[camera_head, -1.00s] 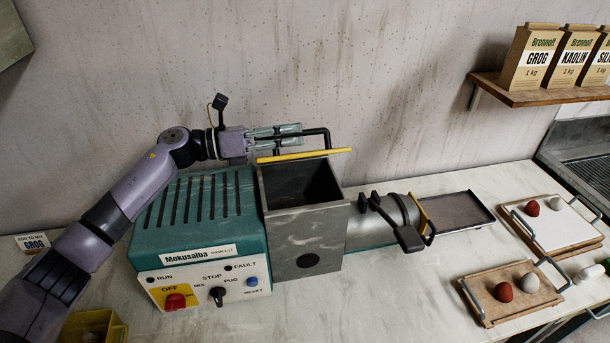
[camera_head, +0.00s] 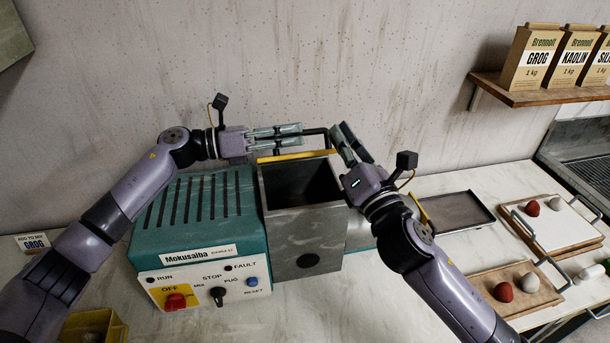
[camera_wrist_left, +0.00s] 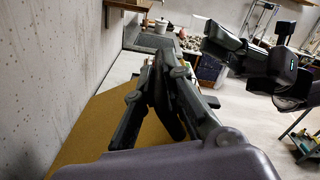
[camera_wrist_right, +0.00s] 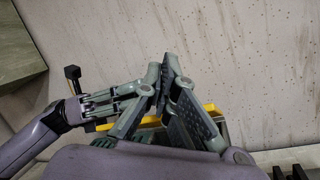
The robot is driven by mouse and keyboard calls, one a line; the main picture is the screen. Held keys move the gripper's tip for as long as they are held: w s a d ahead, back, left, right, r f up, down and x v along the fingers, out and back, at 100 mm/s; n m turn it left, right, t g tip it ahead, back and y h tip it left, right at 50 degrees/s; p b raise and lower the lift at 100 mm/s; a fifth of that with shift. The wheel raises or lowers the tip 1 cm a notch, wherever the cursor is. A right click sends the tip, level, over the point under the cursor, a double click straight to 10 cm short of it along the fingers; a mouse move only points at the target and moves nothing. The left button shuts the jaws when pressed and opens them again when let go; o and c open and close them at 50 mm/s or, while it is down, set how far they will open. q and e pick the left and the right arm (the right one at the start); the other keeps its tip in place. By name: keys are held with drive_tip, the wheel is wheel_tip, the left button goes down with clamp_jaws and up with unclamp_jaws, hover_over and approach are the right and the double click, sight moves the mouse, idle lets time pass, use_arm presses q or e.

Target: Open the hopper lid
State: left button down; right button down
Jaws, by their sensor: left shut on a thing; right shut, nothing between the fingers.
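The hopper (camera_head: 305,230) is a grey box with its dark inside showing from above. Its yellow-edged lid (camera_head: 290,157) is raised at the hopper's back, seen nearly edge-on; its ochre face shows in the left wrist view (camera_wrist_left: 125,122). A black bar handle (camera_head: 314,131) sticks out behind the yellow edge. My left gripper (camera_head: 297,134) is shut on this handle. My right gripper (camera_head: 343,132) is shut and empty beside the handle's right end, by the lid's right corner; I cannot tell whether it touches. Both grippers also show in the right wrist view.
The teal machine body (camera_head: 200,205) with its control panel (camera_head: 205,287) stands left of the hopper. A dark tray (camera_head: 455,210) and wooden boards with clay balls (camera_head: 515,290) lie to the right. The wall is close behind the lid.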

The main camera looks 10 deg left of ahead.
drive_tip(key=s+a+f+n, duration=0.1)
drive_tip(key=s+a+f, duration=0.2)
drive_tip(key=s, duration=0.5)
drive_tip(key=s+f+n+h, duration=0.4)
drive_tip(key=f, duration=0.7)
drive_tip(key=x, duration=1)
drive_tip(key=shift+w, duration=0.4)
drive_tip(key=shift+w+a+r, duration=0.1)
drive_tip(key=shift+w+r, duration=0.2)
drive_tip(key=shift+r, duration=0.2)
drive_tip(key=shift+w+r, duration=0.25)
drive_tip(key=shift+r, duration=0.25)
drive_tip(key=shift+w+a+r, duration=0.15)
drive_tip(key=shift+w+r, duration=0.15)
drive_tip(key=shift+r, duration=0.15)
drive_tip(key=shift+r, duration=0.1)
